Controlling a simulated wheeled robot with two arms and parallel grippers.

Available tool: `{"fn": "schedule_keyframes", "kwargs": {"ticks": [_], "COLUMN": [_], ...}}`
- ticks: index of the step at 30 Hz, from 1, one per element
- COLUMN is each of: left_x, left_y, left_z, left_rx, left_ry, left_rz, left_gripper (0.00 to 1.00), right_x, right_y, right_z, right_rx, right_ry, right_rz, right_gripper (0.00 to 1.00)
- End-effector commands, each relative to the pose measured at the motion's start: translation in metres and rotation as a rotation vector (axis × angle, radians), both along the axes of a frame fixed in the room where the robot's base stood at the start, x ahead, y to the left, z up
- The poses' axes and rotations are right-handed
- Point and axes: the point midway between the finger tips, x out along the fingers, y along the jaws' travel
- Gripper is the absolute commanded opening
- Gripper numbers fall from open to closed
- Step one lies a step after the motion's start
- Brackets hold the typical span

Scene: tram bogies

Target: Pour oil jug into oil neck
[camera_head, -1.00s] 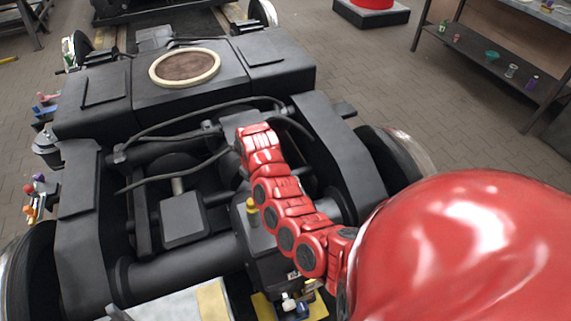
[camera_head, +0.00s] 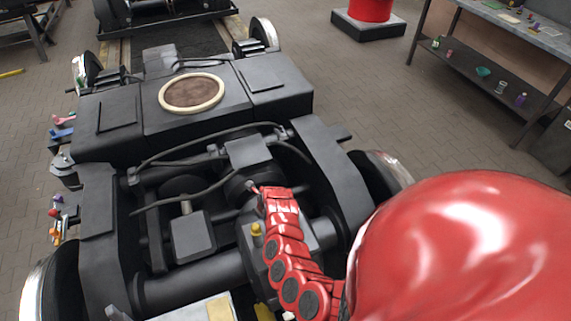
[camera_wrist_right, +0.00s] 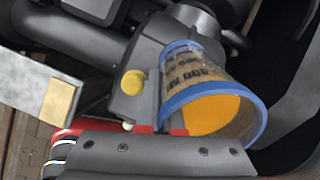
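The oil jug (camera_wrist_right: 190,75) shows in the right wrist view, a clear cup with blue bands, dark lettering and orange-yellow oil. It is tilted, with its wide blue-rimmed end toward the camera. The red fingertips of my right gripper (camera_wrist_right: 160,131) are against its near side and seem closed on it. A yellow knob (camera_wrist_right: 133,82) on the dark housing appears left of the jug; it also shows in the head view (camera_head: 256,229). I cannot tell whether this is the oil neck. In the head view my red right arm crosses the bogie, and the jug is not clearly visible. My left gripper is out of view.
The dark bogie frame (camera_head: 98,210) surrounds the housing, with hoses and pipes close by. A round cream-rimmed plate (camera_head: 191,93) lies on its far end. A pale bar (camera_wrist_right: 35,85) juts in at the wrist view's left. A workbench (camera_head: 515,30) stands at the right.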

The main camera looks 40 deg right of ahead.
Motion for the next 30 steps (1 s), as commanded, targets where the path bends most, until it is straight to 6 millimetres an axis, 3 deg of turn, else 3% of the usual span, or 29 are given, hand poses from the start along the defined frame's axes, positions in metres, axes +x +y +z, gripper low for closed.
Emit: {"fn": "schedule_keyframes", "kwargs": {"ticks": [30], "left_x": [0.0], "left_y": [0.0], "left_z": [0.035], "left_rx": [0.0], "left_ry": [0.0], "left_rz": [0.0], "left_gripper": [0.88], "right_x": [-0.008], "right_y": [-0.001], "right_z": [0.003], "right_rx": [-0.002], "right_ry": [-0.139], "right_rz": [-0.002], "right_gripper": [0.0]}}
